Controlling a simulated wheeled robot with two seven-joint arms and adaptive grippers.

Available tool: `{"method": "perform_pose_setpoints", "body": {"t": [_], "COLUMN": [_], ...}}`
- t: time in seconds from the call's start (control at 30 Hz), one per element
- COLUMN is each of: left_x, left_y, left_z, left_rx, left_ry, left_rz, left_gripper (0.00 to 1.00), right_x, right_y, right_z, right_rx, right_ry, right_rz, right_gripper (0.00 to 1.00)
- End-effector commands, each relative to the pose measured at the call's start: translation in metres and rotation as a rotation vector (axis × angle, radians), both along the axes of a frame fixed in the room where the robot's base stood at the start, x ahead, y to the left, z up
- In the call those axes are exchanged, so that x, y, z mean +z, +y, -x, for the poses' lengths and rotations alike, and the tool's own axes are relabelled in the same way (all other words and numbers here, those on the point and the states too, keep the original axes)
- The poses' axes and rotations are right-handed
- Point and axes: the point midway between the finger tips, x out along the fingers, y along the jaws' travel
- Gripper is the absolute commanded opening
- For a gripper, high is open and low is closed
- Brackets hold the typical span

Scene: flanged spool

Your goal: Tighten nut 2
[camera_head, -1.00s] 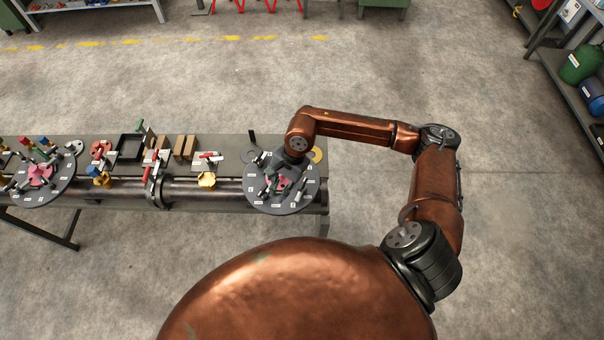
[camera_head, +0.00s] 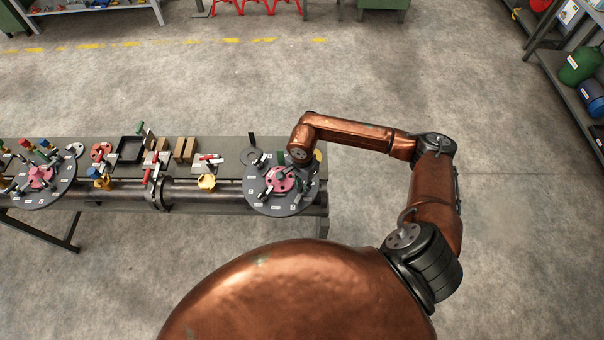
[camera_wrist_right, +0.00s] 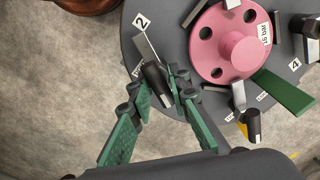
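The dark grey flange disc (camera_head: 259,205) lies at the right end of the bench, with a pink hub (camera_head: 281,180) in its middle. In the right wrist view the "2" label (camera_wrist_right: 141,22) is on the disc (camera_wrist_right: 132,52) near its rim. Beside it, a silver bar (camera_wrist_right: 146,48) leads to a dark cylindrical piece (camera_wrist_right: 157,84). My right gripper (camera_wrist_right: 160,86) has its green fingers on either side of this dark piece. I cannot tell whether they touch it. My left gripper is not in view.
Similar silver and dark pieces (camera_wrist_right: 251,124) stand around the hub. A green block (camera_wrist_right: 283,92) sits near the "4" label. A second disc (camera_head: 62,190) with a pink hub is on the left. Wooden blocks (camera_head: 184,148) and a black tray (camera_head: 131,148) lie between. The floor right of the bench is clear.

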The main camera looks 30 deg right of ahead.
Motion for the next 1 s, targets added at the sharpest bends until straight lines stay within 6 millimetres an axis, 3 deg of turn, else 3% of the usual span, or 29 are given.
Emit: {"method": "perform_pose_setpoints", "body": {"t": [0.03,0.67,1.0], "left_x": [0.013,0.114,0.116], "left_y": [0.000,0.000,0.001], "left_z": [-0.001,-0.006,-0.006], "left_rx": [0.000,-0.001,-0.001], "left_ry": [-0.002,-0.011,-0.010], "left_rz": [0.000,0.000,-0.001], "left_gripper": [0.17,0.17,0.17], "right_x": [0.005,0.006,0.001], "right_y": [0.002,0.003,0.000], "right_z": [0.002,0.002,0.000], "right_rx": [-0.053,-0.940,-1.377], "right_ry": [0.004,0.005,-0.003], "right_rz": [-0.004,-0.007,-0.002], "right_gripper": [0.17,0.17,0.17]}}
